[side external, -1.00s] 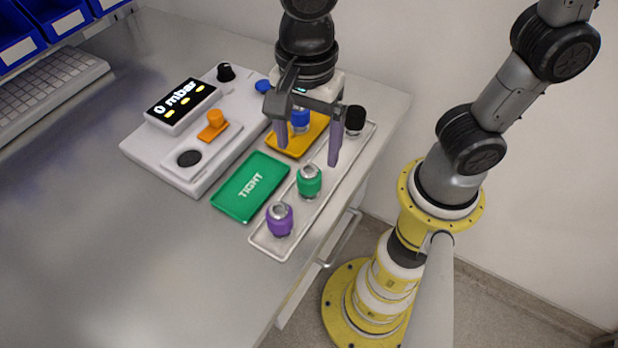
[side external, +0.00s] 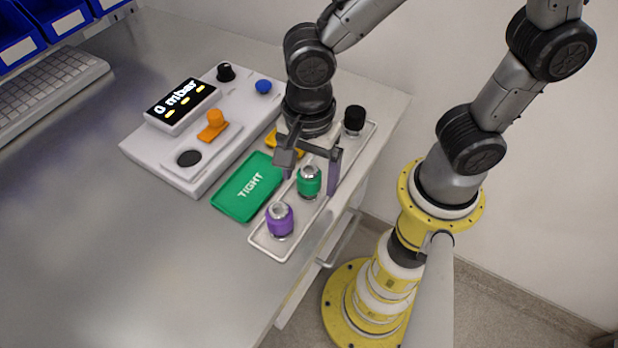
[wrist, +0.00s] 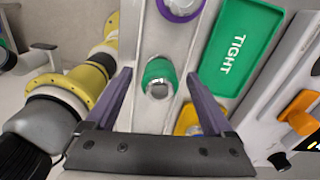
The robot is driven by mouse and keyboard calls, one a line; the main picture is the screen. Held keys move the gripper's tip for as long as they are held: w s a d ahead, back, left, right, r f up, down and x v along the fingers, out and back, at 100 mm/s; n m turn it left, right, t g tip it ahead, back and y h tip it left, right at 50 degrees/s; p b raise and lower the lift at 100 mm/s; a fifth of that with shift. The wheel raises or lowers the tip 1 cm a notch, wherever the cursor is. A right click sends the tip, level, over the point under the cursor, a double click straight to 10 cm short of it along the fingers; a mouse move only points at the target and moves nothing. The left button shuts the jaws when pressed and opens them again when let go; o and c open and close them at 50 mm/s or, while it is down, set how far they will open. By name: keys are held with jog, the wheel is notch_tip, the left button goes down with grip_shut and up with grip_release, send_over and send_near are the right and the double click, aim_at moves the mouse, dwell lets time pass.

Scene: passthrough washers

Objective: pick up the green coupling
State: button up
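The green coupling (side external: 309,182) stands upright in the long clear tray (side external: 260,241), between the purple coupling (side external: 280,219) and the black-capped one (side external: 354,120). My gripper (side external: 311,183) is open, with its two fingers apart near the green coupling. In the wrist view, the green coupling (wrist: 160,77) shows in the gap between the fingers, a little beyond their tips, and neither finger is seen touching it. The coupling's metal top faces the wrist camera.
The green TIGHT tray (side external: 238,200) lies left of the long tray. A white test device (side external: 150,150) stands further left.

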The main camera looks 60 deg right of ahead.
grip_shut()
jog(key=shift+r, duration=0.1)
dwell(0.3)
